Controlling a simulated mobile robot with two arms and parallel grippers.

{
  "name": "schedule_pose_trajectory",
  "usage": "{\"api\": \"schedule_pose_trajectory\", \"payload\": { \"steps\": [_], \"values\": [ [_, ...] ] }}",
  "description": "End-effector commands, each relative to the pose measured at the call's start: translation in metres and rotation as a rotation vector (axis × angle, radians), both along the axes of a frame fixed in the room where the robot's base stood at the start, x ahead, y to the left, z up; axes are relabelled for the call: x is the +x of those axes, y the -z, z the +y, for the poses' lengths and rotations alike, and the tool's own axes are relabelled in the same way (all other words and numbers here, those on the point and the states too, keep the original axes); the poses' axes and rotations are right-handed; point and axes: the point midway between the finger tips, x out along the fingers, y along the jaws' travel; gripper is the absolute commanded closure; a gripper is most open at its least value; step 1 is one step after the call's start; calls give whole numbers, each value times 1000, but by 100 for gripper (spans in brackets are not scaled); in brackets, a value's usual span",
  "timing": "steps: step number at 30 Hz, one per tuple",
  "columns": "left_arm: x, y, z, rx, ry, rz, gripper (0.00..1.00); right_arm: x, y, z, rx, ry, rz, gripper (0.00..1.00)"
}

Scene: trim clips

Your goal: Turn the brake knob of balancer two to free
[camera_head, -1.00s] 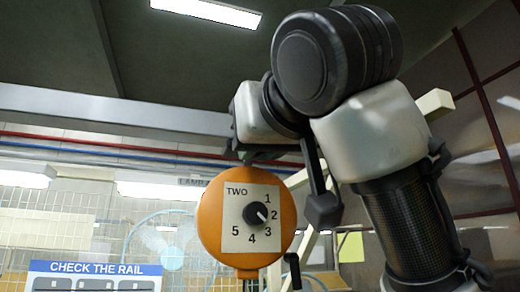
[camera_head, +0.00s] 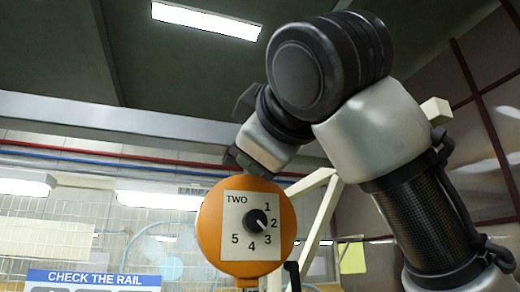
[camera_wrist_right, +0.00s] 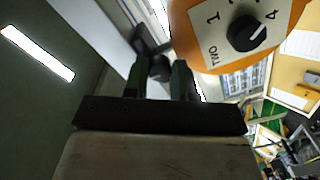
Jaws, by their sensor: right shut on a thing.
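Balancer two (camera_head: 212,232) is a round orange housing with a pale plate marked TWO and the numbers 1 to 5. A black dial (camera_head: 255,220) sits on the plate, its white mark towards lower right. The housing also shows at the top of the right wrist view (camera_wrist_right: 182,30). My right gripper (camera_head: 236,158) is at the housing's top edge, its fingertips partly hidden. In the wrist view the two dark fingers (camera_wrist_right: 160,76) are shut on a small dark rounded piece (camera_wrist_right: 159,67), seemingly the brake knob. Its free marking cannot be seen. My left gripper is not in view.
A grey beam (camera_head: 90,110) and red and blue pipes run behind. A CHECK THE RAIL sign (camera_head: 95,278) is at lower left. A cream frame (camera_head: 318,215) stands right of the balancer, close to my right arm. A dark handle (camera_head: 292,275) is below right.

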Motion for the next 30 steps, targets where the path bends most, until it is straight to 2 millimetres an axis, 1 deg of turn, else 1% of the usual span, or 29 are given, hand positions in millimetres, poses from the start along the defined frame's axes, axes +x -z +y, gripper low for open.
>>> {"api": "schedule_pose_trajectory", "payload": {
  "steps": [9,25,26,30],
  "values": [
    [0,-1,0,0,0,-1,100,-1,-1,0,-104,-2,-38,98],
    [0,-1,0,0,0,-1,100,-1,-1,0,-123,-2,-43,98],
    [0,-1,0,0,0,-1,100,-1,-1,0,-123,-2,-43,70],
    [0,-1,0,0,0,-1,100,-1,0,0,-122,-1,-42,49]
  ]
}}
